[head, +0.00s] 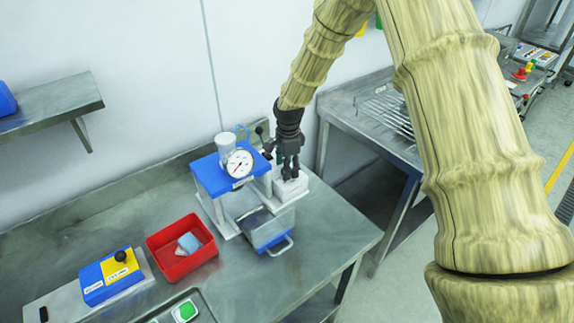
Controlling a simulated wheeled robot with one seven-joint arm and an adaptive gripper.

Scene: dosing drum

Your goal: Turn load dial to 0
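A round white dial (239,164) with a dark pointer faces the camera on the front of a blue-topped press (211,179) on the metal bench. Its markings are too small to read. My gripper (290,177) points down just right of the dial, above or at a pale grey block (291,188) on the press's right side. Whether it touches the block is unclear, and so is whether the fingers are open or shut. A blue and yellow box (105,278) with a black knob (121,256) sits at the front left; its label is unreadable.
A red bin (181,249) holding a pale blue item stands left of the press. A blue drawer with a handle (281,246) juts out at the press's front. A tray with a green button (186,311) lies at the front edge. A second bench (345,108) stands behind right.

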